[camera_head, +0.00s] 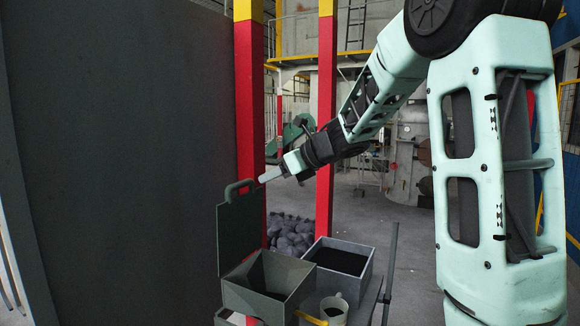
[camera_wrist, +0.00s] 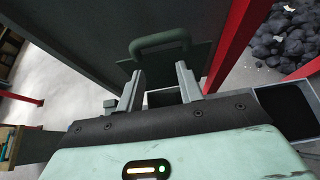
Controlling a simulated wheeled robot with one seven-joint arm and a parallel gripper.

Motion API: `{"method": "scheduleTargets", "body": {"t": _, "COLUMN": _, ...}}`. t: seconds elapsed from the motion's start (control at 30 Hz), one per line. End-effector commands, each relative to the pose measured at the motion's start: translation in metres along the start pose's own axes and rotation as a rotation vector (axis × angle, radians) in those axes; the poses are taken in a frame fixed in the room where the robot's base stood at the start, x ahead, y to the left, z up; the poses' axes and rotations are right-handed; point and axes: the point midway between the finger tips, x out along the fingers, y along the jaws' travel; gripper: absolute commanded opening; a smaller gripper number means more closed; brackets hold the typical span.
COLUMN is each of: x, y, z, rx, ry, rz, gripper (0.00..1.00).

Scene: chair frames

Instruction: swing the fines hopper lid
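The fines hopper (camera_head: 240,299) is a grey-green open-topped box with sloped inner walls, low in the head view. Its lid (camera_head: 240,236) stands upright at the hopper's left side, swung open. A looped green handle (camera_head: 238,188) sits on the lid's top edge and also shows in the wrist view (camera_wrist: 160,41). My gripper (camera_head: 263,179) is right of the handle, near it. In the wrist view my gripper (camera_wrist: 160,70) has its two fingers apart with nothing between them, and the handle shows ahead of the fingertips. No contact with the handle is evident.
A grey bin of dark material (camera_head: 341,262) stands behind and right of the hopper, with a pale mug (camera_head: 334,311) in front. Red posts (camera_head: 327,120) rise behind. A dark wall panel (camera_head: 120,160) fills the left. Dark rocks (camera_head: 290,234) lie behind the bin.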

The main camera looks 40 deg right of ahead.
Motion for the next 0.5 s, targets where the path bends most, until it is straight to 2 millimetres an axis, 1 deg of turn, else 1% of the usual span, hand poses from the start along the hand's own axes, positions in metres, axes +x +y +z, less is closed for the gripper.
{"method": "scheduleTargets", "body": {"t": 0.3, "x": 0.042, "y": 0.0, "z": -0.002, "rx": 0.0, "ry": 0.001, "rz": 0.003, "gripper": 0.36}}
{"method": "scheduleTargets", "body": {"t": 0.5, "x": 0.066, "y": -0.001, "z": -0.002, "rx": 0.0, "ry": 0.0, "rz": 0.001, "gripper": 0.36}}
